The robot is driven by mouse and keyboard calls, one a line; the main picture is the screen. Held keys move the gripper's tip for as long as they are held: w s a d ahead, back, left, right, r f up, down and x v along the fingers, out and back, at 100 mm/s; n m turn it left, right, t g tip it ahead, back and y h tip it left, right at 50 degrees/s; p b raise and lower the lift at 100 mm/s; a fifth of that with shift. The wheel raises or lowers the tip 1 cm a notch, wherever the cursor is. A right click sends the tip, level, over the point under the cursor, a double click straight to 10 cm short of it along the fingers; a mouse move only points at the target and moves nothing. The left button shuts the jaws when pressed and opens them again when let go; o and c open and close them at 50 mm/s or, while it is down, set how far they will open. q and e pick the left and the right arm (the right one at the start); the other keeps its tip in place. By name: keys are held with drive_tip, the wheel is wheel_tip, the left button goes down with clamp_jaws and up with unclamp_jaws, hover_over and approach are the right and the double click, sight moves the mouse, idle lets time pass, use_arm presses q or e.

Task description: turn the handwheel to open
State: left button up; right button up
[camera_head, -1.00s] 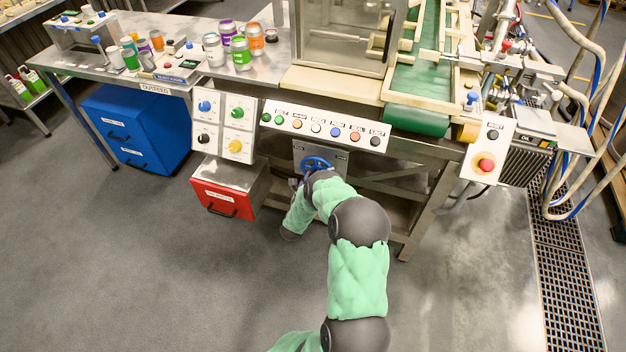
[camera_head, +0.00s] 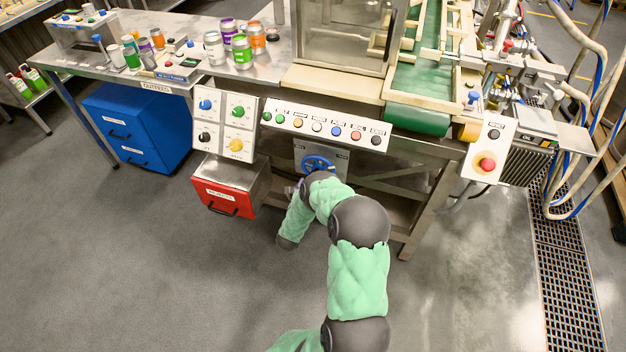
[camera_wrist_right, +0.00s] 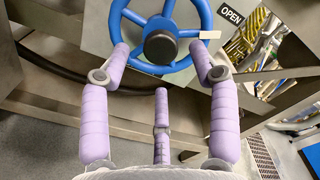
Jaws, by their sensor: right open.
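The blue handwheel (camera_head: 318,164) is mounted on a metal plate below the button strip, partly hidden by my right arm in the head view. In the right wrist view the handwheel (camera_wrist_right: 190,50) fills the top middle, with a dark hub and a small pale tab on its right rim. An OPEN label (camera_wrist_right: 231,15) sits on the plate right of it. My right gripper (camera_wrist_right: 165,68) is open, its purple fingers spread to either side of the wheel's lower rim. The fingertips overlap the rim in the picture; contact is unclear. My left gripper is not in view.
A red drawer box (camera_head: 223,197) hangs left of the wheel, below a knob panel (camera_head: 222,127). A strip of buttons (camera_head: 325,130) runs above the wheel. A frame leg (camera_head: 425,215) stands to the right. The floor in front is clear.

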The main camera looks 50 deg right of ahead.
drive_tip(key=v, duration=0.8)
idle(0.4)
drive_tip(key=w+a+f+n+t+y+p, duration=0.1)
drive_tip(key=w+a+f+n+y, duration=0.25)
drive_tip(key=a+n+y, duration=0.4)
drive_tip(key=w+a+f+n+y+p, duration=0.15)
drive_tip(key=a+f+n+y, duration=0.3)
drive_tip(key=a+n, duration=0.6)
drive_tip(key=s+a+r+n+g+y, duration=0.2)
drive_tip(key=s+a+n+g+y, duration=0.1)
drive_tip(key=s+a+n, duration=0.5)
drive_tip(key=s+a+r+n+g+y, duration=0.3)
drive_tip(key=s+a+n+g+y, duration=0.1)
drive_tip(key=s+a+n, duration=0.5)
drive_tip(key=s+a+y, duration=0.1)
drive_tip(key=s+a, duration=0.1)
drive_tip(key=a, duration=0.1)
drive_tip(key=shift+s+g+y, duration=0.3)
